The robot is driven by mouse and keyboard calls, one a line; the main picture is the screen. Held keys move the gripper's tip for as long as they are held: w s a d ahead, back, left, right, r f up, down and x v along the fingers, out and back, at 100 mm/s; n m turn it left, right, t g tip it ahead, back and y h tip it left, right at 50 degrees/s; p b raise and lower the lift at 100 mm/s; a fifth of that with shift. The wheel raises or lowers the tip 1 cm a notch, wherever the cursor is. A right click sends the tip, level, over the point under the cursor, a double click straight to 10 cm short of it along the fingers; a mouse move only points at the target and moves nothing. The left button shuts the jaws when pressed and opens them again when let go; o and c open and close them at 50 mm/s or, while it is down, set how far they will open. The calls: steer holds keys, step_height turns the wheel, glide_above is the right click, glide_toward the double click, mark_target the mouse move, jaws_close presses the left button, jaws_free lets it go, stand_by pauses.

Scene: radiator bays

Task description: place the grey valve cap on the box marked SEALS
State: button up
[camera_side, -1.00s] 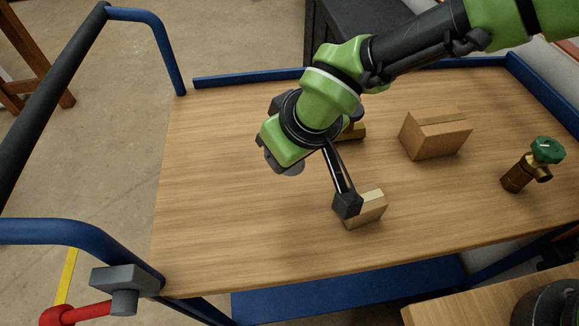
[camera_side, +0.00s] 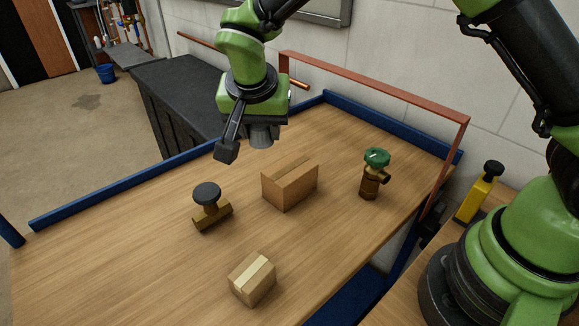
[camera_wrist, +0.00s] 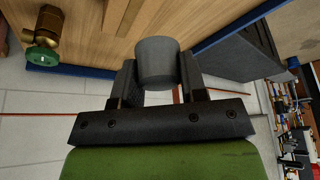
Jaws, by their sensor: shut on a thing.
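My gripper (camera_side: 246,138) is raised over the far side of the wooden bench. It is shut on the grey valve cap (camera_side: 262,136), a plain grey cylinder. In the wrist view the cap (camera_wrist: 157,62) sits between the two dark fingers. The cap is clear of both boxes. A larger cardboard box (camera_side: 288,187) stands mid-bench, to the right of and below the gripper in the side view. A smaller box with a pale tape strip (camera_side: 252,280) stands near the front. I can read no SEALS marking on either box.
A brass valve with a dark round handle (camera_side: 211,212) lies left of the larger box. A brass valve with a green handle (camera_side: 372,176) stands to its right. A copper-coloured frame (camera_side: 385,90) rises along the bench's back right. Bare wood lies front left.

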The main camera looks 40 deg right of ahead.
steer(key=d+r+m+g, duration=0.1)
steer(key=d+m, duration=0.3)
steer(key=d, duration=0.2)
glide_above(294, 163)
steer(key=a, duration=0.1)
steer(key=shift+g+h, duration=0.3)
steer(key=f, duration=0.5)
steer(key=shift+s, duration=0.2)
steer(key=shift+a+f, duration=0.1)
steer(key=shift+f, duration=2.05)
steer(key=o, duration=0.9)
steer(key=shift+f, duration=0.15)
steer(key=v, duration=1.2)
steer(key=shift+s, duration=0.1)
